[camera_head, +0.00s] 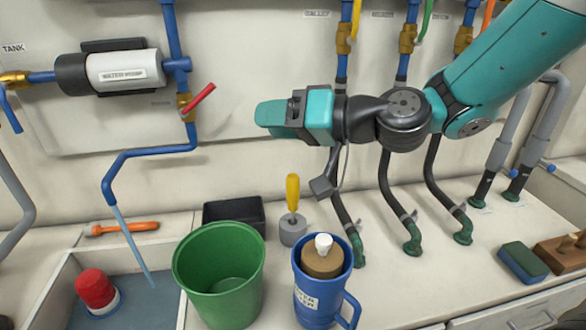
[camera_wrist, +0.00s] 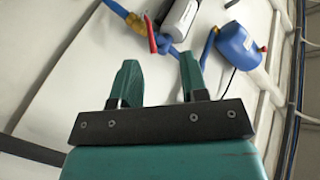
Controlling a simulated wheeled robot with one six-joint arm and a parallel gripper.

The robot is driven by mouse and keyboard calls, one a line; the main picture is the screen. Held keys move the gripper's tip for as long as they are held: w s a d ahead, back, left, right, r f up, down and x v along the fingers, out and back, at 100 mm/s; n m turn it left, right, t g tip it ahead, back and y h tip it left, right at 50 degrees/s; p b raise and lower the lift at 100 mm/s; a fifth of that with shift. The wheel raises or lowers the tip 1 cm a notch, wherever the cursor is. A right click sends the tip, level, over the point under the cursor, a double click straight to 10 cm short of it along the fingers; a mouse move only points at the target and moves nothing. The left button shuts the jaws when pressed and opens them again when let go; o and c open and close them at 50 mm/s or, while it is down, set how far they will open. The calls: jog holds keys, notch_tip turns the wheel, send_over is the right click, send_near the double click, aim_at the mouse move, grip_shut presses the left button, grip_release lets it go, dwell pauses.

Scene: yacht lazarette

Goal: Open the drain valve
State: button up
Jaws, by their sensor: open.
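A brass valve (camera_head: 186,107) with a red lever (camera_head: 201,98) sits on the blue pipe below the water pump. The lever slants up to the right, oblique to the pipe. The small label beside it is too small to read, so I cannot confirm that this is the drain valve. My gripper (camera_head: 268,118) is to the right of the lever, apart from it, pointing left. In the wrist view my gripper (camera_wrist: 158,82) has its two teal fingers apart with nothing between them. The red lever (camera_wrist: 151,36) shows beyond the left finger.
The water pump (camera_head: 125,70) is up left. A pale blue stream or tube (camera_head: 132,245) runs from the pipe's lower end into the sink. A green bucket (camera_head: 220,275), a blue jug (camera_head: 318,290) and a yellow-handled tool (camera_head: 292,205) stand below my gripper.

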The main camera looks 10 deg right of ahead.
jog(key=s+f+n+g+h+p, duration=0.1)
jog(key=s+n+g+h+p, duration=0.1)
jog(key=s+g, duration=0.4)
jog(key=shift+s+f+n+h, duration=0.25)
jog(key=shift+s+n+h, duration=0.75)
jog(key=shift+s, duration=1.85)
jog(key=shift+a, duration=0.1)
